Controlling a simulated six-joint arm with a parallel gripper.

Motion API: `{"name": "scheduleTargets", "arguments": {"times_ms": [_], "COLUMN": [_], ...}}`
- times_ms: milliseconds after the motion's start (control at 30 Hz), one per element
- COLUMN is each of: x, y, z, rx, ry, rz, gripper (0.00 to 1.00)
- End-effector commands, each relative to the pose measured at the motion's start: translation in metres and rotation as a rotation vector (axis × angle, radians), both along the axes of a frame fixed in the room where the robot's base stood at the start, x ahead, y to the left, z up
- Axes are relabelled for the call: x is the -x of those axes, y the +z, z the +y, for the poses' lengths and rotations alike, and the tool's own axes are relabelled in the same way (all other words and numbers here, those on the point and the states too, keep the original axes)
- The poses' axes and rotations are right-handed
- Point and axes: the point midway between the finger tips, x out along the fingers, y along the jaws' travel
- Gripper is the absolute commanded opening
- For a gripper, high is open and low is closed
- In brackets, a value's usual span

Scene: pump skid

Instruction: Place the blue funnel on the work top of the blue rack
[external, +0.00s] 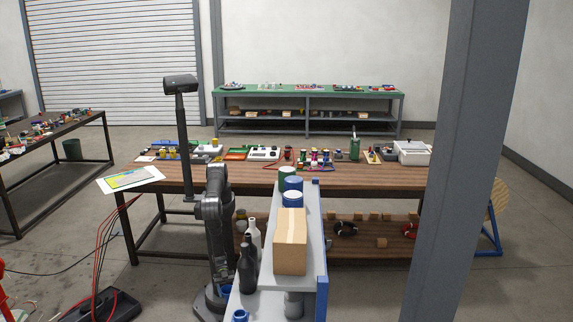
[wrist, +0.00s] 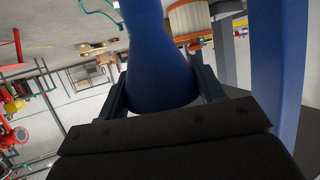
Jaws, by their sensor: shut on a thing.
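In the wrist view the blue funnel (wrist: 158,60) sits between the two fingers of my gripper (wrist: 163,88), which is shut on it. Its wide rounded part is near the palm and its far end runs out of the top of the picture. In the external view I cannot make out my gripper or the held funnel. The blue rack (external: 321,265) stands in front, with grey shelves and blue posts. Its grey work top (external: 262,277) carries several things. A blue upright (wrist: 279,70) shows at the right of the wrist view.
A cardboard box (external: 290,242), dark bottle (external: 248,272), white bottle (external: 253,236) and blue-and-white containers (external: 292,200) crowd the rack. Small blue items (external: 240,316) show at its near left. Behind is a wooden bench (external: 250,178) with tools. A grey pillar (external: 463,150) blocks the right.

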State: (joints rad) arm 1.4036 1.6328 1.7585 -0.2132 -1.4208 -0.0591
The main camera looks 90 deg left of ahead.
Motion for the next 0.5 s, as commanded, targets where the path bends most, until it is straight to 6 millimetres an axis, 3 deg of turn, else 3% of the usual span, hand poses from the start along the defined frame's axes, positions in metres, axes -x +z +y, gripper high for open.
{"name": "scheduleTargets", "arguments": {"times_ms": [33,267,400,500], "x": [-0.003,-0.016,-0.019,-0.018], "y": [0.011,0.063,0.110,0.142], "z": [-0.022,-0.117,-0.175,-0.206], "rx": [0.011,0.015,0.016,0.013], "ry": [0.014,0.119,0.197,0.246], "rz": [-0.002,0.001,0.003,0.004], "gripper": [0.35,0.35,0.35,0.35]}}
